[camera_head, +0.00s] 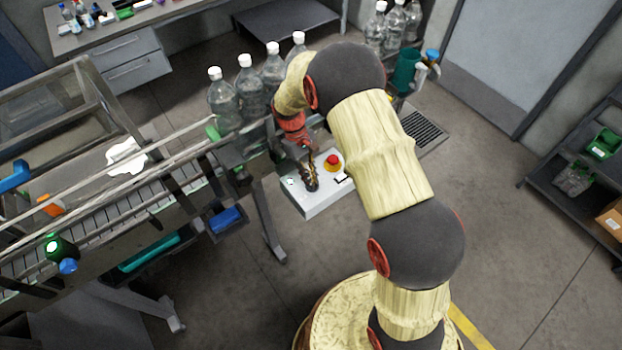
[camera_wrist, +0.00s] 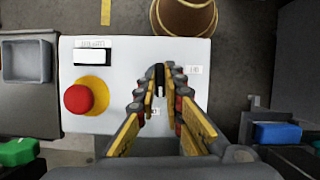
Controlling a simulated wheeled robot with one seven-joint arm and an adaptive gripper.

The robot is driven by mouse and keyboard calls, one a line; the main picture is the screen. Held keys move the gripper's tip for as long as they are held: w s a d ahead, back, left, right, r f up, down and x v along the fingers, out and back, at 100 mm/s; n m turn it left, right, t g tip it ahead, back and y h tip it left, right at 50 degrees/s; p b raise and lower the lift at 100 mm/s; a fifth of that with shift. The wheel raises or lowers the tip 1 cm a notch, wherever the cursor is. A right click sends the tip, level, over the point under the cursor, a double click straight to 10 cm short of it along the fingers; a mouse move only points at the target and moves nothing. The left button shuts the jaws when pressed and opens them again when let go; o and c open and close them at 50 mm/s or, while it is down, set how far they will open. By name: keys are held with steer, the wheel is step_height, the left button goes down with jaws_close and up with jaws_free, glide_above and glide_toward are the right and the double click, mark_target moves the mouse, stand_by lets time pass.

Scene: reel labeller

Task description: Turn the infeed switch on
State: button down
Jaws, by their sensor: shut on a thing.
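A white control box (camera_head: 318,208) stands beside the conveyor, below my arm; its top panel (camera_wrist: 130,55) fills the middle of the wrist view. A small black switch lever (camera_wrist: 159,73) stands up from the panel. My gripper (camera_wrist: 160,88) points down at the panel and is shut on this lever, with one finger on each side. In the head view my gripper (camera_head: 311,182) is over the left part of the box top. The lever's base and part of its label are hidden by the fingers.
A red mushroom button (camera_wrist: 78,98) on a yellow disc and a white rectangular part (camera_wrist: 93,57) share the panel. The conveyor (camera_head: 190,190) is to the left. Several clear bottles (camera_head: 222,98) stand behind. Open floor (camera_head: 510,230) lies to the right.

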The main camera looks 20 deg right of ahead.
steer(key=shift+m+y, duration=0.3)
steer(key=shift+m, duration=0.2)
steer(key=c, duration=1.9)
jaws_free()
steer(key=v, duration=1.2)
steer(key=shift+w, duration=0.1)
